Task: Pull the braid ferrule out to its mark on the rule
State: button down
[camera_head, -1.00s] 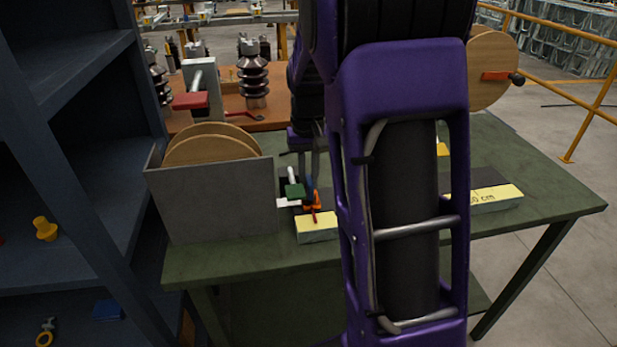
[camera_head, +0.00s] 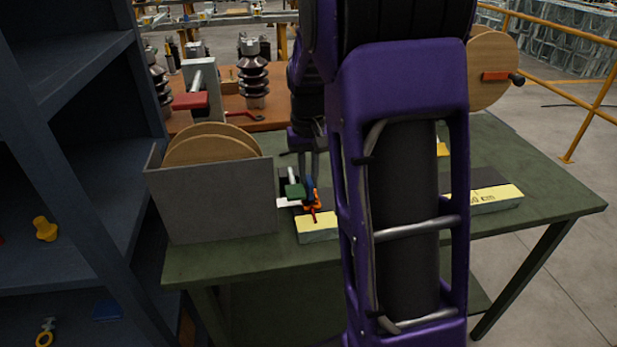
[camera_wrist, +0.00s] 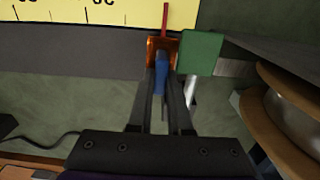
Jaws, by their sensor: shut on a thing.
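The braid ferrule, an orange-copper piece (camera_wrist: 163,44) with a blue part (camera_wrist: 160,75), sits at the lower edge of the yellow rule (camera_wrist: 60,14) in the wrist view. A thin red pointer (camera_wrist: 165,18) stands out from it over the rule. My gripper (camera_wrist: 162,80) is shut on the ferrule, one finger on each side of the blue part. A green block (camera_wrist: 200,52) is close on the right, with a pale rod below it. In the head view the ferrule (camera_head: 317,206) is small beside my arm, which hides the middle of the rule (camera_head: 317,229).
A grey bin with wooden discs (camera_head: 218,200) stands left of the ferrule on the green table (camera_head: 225,263). A dark shelf unit (camera_head: 75,170) is at the far left. The rule's right part (camera_head: 490,203) shows right of my arm, with clear table around it.

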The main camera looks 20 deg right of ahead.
dwell(0.4)
jog(key=d, duration=0.3)
jog(key=s+d, duration=0.1)
jog(key=d, duration=0.2)
jog(key=s+d+p, duration=0.1)
jog(key=d, duration=0.3)
jog(key=shift+r, duration=0.1)
jog(key=c, duration=1.1)
grip_release()
jog(key=shift+a, duration=0.1)
notch_tip(320, 180, up, 17)
jog(key=p, duration=0.3)
jog(key=shift+r, duration=0.2)
